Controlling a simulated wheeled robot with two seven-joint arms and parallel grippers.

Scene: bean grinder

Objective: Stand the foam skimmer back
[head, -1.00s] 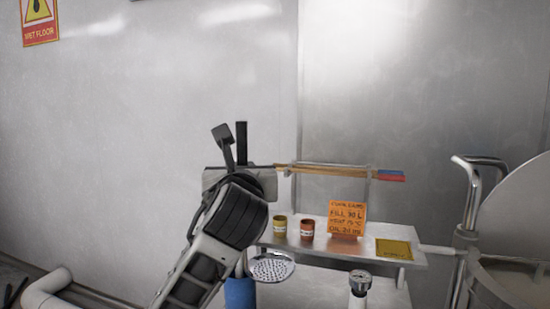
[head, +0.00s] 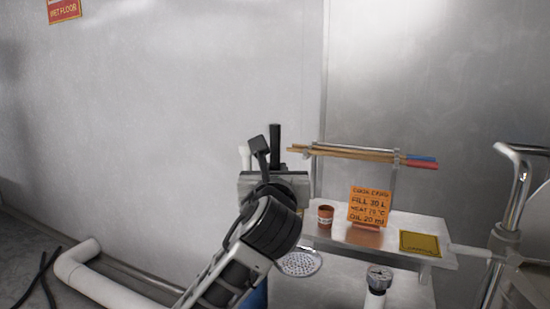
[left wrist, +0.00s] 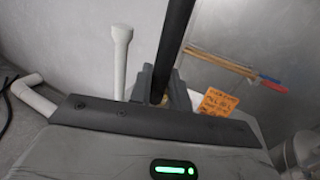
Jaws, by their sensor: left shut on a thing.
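My left gripper (head: 268,162) is shut on an upright black handle (head: 275,146), which rises above the fingers. In the left wrist view the handle (left wrist: 177,40) stands between the fingers (left wrist: 163,90). The foam skimmer's round perforated metal head (head: 299,263) shows below and right of the gripper, left of the shelf's front. The link between handle and head is hidden behind my left arm. A blue cylinder (head: 257,294) is partly hidden behind the arm, lower left of the skimmer head. My right gripper is not in view.
A metal shelf (head: 430,262) holds a red-brown cup (head: 325,216), an orange sign (head: 370,207) and a yellow pad (head: 420,243). Sticks (head: 365,154) lie on a rack above. A gauge (head: 379,278) stands in front. A white pipe (head: 100,280) lies left.

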